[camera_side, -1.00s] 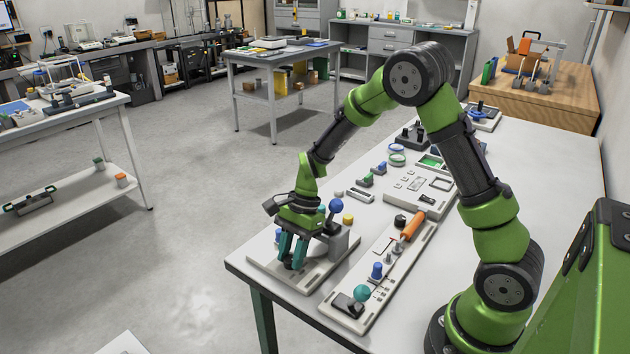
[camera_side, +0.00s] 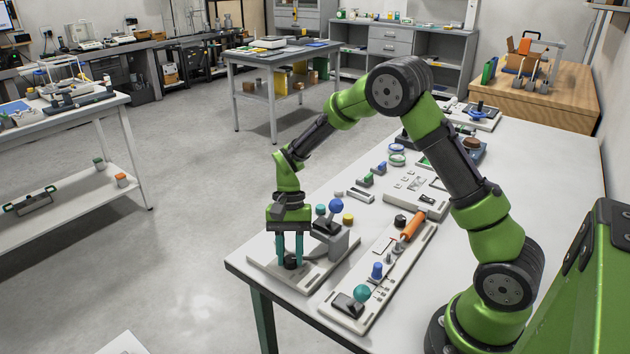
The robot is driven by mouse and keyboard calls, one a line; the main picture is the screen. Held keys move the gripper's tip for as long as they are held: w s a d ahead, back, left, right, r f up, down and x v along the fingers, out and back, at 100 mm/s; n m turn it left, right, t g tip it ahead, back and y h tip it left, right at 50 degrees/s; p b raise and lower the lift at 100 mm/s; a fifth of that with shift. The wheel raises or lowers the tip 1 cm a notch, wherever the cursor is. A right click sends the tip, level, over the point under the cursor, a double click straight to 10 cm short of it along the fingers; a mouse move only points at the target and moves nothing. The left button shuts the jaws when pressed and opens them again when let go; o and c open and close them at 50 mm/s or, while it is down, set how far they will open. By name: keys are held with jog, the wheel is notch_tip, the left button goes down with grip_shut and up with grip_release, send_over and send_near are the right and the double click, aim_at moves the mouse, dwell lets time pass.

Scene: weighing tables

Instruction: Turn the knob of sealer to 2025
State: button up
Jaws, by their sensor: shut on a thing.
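A black knob (camera_side: 290,262) stands on a light grey base plate (camera_side: 322,277) at the near left corner of the table; I take this device to be the sealer. The plate also carries a grey block with a dark top and a lever with a blue ball (camera_side: 336,206). My gripper (camera_side: 289,260) points down with its two teal fingers on either side of the knob, shut on it. The fingers hide part of the knob. Any marks or numbers around it are too small to read.
A second panel (camera_side: 345,316) with a teal ball, a blue knob and an orange handle (camera_side: 413,224) lies just right of the plate. More small devices stand farther back on the white table (camera_side: 540,180). The table's left edge is close to the plate.

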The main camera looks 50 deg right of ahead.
jog(key=shift+n, duration=0.6)
jog(key=shift+g, duration=0.3)
jog(key=o, duration=1.1)
jog(key=shift+c, duration=0.2)
jog(key=v, duration=1.7)
jog(key=shift+a, duration=0.25)
